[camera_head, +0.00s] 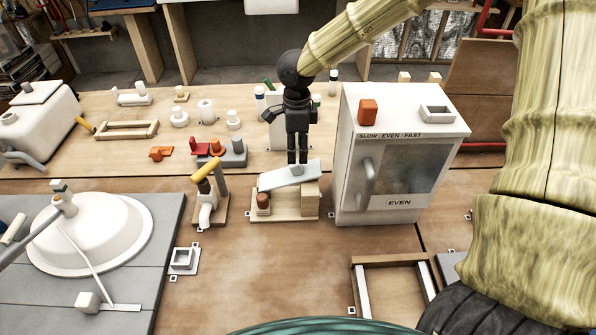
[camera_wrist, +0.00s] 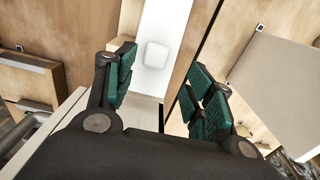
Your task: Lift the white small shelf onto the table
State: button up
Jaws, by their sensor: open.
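A white board (camera_head: 276,180), which looks like the small shelf, lies tilted on a wooden base (camera_head: 284,216) in the head view. Its right end is higher, by a wooden block (camera_head: 311,198), and a brown knob (camera_head: 263,202) stands below its left end. A white strip with a rounded pad (camera_wrist: 157,55), likely the board, shows beyond the fingers.
A white oven-like box (camera_head: 385,205) stands close on the right. A faucet with a yellow handle (camera_head: 207,195) stands close on the left, and a white basin (camera_head: 95,235) farther left. Several small parts fill the table behind. The wooden tabletop in front (camera_head: 260,275) is clear.

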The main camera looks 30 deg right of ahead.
aim_at(297, 162)
jog(key=shift+s+a+f+p, duration=0.1)
jog(key=shift+f+p, duration=0.15)
jog(key=shift+f, duration=0.5)
jog(key=shift+s+a+f+p, duration=0.1)
jog(key=shift+s+f+p, duration=0.1)
jog(key=shift+f, duration=0.55)
jog(key=shift+s+a+f+p, duration=0.1)
jog(key=shift+f+p, duration=0.15)
jog(key=shift+f, duration=1)
jog(key=shift+c, duration=0.4)
grip_shut()
jog(key=shift+r, duration=0.15)
notch_tip(297, 162, up, 10)
jog(key=shift+f+b, duration=0.1)
jog(key=shift+b, duration=0.7)
